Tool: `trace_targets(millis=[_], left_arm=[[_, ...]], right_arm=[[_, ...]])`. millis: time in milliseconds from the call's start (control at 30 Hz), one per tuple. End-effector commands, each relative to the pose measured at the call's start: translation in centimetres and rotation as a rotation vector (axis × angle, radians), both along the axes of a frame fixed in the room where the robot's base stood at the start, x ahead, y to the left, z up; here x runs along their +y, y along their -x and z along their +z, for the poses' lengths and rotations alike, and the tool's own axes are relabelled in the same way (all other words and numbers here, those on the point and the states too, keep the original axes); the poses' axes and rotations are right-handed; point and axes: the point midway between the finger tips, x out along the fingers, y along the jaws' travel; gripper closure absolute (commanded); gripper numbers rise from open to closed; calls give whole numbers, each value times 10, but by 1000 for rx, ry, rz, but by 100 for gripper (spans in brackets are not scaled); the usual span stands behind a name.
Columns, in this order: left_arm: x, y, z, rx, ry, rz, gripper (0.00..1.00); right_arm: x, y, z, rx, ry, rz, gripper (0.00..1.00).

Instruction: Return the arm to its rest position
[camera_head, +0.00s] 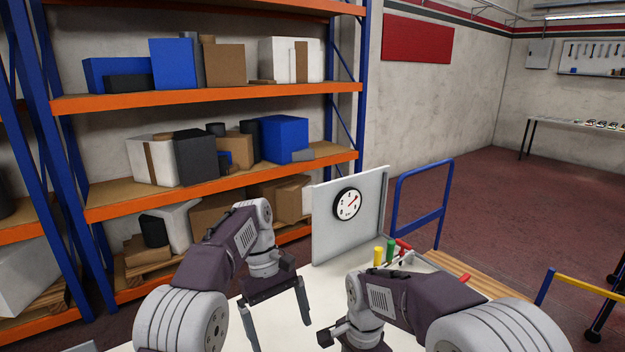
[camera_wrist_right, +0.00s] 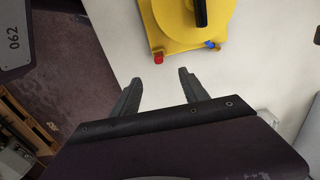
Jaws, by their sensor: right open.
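My left gripper (camera_head: 276,314) hangs over the white table (camera_head: 232,310) with its two fingers apart and nothing between them. My right arm comes in from the lower right in the head view, and its fingers are hidden there below the frame or behind the arm. In the right wrist view my right gripper (camera_wrist_right: 157,90) is open and empty, its fingers spread over the white table top. A yellow round device (camera_wrist_right: 190,22) with a black bar, a red knob and a blue knob lies beyond the fingertips, apart from them.
A grey panel with a round gauge (camera_head: 348,205) stands at the table's back. Yellow, green (camera_head: 390,250) and red handles stand beside it. A blue cart frame (camera_head: 421,200) is behind. Orange shelves (camera_head: 215,98) with boxes fill the left.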

Motion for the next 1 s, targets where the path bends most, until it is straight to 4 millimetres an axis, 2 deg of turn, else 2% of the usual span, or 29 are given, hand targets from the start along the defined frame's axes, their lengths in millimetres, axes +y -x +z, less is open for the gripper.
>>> trace_targets(millis=[33, 67, 100, 167, 267, 367, 467, 600, 700, 767, 800, 900, 1000], left_arm=[[4, -1, 16, -38, 6, 10, 0], [7, 3, 24, -46, 6, 16, 0], [14, 16, 31, -33, 1, 28, 0], [24, 34, 32, -12, -14, 47, 0], [39, 59, 21, -22, -35, 59, 0], [55, 84, -2, -63, -55, 34, 0], [74, 116, -37, -122, -79, -35, 0], [97, 162, -91, -226, -111, -207, 0], [107, 185, -124, -297, -123, -359, 0], [110, 187, -137, -347, -129, -445, 0], [111, 179, -139, -392, -135, -490, 0], [111, 160, -137, -469, -148, -551, 0], [111, 159, -137, -473, -145, -571, 0]], right_arm=[[-6, -3, 6, -16, -5, -19, 48], [-12, -2, 9, -20, -5, -35, 48], [-21, 4, 10, -16, -4, -58, 48], [-33, 15, 9, -6, -4, -88, 48], [-49, 32, 4, -2, -4, -78, 48], [-63, 51, -5, -6, -7, -2, 48], [-74, 74, -16, -13, -9, 136, 48], [-83, 102, -34, -33, -5, 408, 48], [-84, 116, -46, -48, 4, 632, 48], [-84, 118, -50, -60, 11, 758, 48], [-83, 116, -51, -74, 20, 826, 48], [-83, 108, -50, -99, 37, 933, 48], [-83, 108, -50, -99, 39, 966, 48]])
